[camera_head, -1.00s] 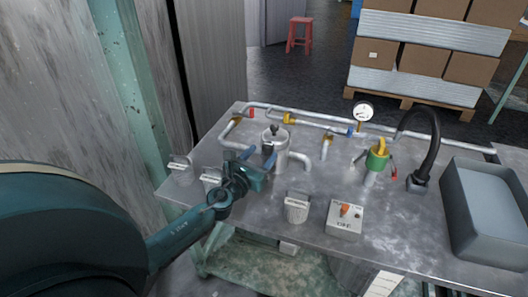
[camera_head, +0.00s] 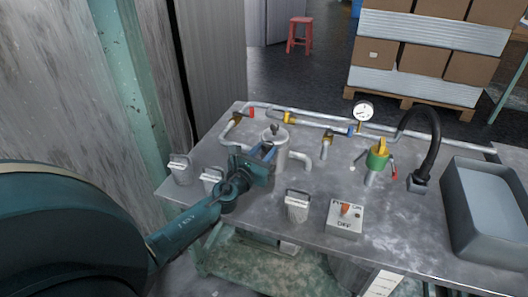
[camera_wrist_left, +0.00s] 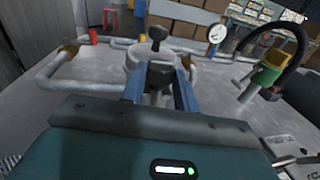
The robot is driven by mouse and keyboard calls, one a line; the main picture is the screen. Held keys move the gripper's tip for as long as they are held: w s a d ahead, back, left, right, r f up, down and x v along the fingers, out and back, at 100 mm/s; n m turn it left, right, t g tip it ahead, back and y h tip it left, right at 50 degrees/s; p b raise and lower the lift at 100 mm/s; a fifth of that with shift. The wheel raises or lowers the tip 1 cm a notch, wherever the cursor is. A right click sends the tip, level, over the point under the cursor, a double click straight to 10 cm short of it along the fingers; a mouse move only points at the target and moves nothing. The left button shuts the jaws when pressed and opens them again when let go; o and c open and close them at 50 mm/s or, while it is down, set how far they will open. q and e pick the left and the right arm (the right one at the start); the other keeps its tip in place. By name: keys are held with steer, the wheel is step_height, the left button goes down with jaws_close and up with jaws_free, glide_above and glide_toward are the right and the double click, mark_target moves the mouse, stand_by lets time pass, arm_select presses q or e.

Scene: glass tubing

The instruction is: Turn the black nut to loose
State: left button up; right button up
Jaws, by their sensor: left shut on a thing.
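A pale metal pot (camera_head: 282,150) stands upright on the table, with a dark knob (camera_head: 275,128) on its lid. The black nut (camera_wrist_left: 160,73) is on the near side of the pot, between the blue fingers of my left gripper (camera_wrist_left: 160,88) in the left wrist view. My left gripper (camera_head: 266,152) is shut on the nut and hides most of it in the head view. The nut's thread and seat are hidden, so I cannot tell how tight it is. My right gripper is in neither view.
The metal table (camera_head: 325,185) carries pipes, a pressure gauge (camera_head: 362,113), a green and yellow valve (camera_head: 377,157) and a switch box (camera_head: 345,218). A grey basin (camera_head: 485,205) is on the right.

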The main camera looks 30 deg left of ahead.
arm_select(q)
steer(key=shift+c, duration=0.5)
steer(key=shift+d+r+n+y+p, duration=0.1)
steer(key=shift+n+y+p, duration=0.2)
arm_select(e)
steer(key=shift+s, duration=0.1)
arm_select(q)
steer(key=shift+y, duration=0.3)
steer(key=shift+d+n+g+y+p, duration=0.2)
steer(key=shift+n+g+y+p, duration=0.1)
steer(key=shift+n+y+p, duration=0.55)
steer(key=n+y, duration=0.1)
steer(key=n+g+y, duration=0.1)
steer(key=y, duration=0.1)
steer(key=shift+w+d, duration=0.1)
steer(key=shift+d, duration=0.1)
steer(key=shift+w+d+n+g+y+p, duration=0.1)
steer(key=shift+n+g+y+p, duration=0.2)
steer(key=shift+n+g+y, duration=0.65)
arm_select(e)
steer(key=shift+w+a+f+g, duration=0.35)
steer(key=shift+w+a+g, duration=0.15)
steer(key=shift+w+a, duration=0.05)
arm_select(q)
steer(key=shift+y, duration=0.5)
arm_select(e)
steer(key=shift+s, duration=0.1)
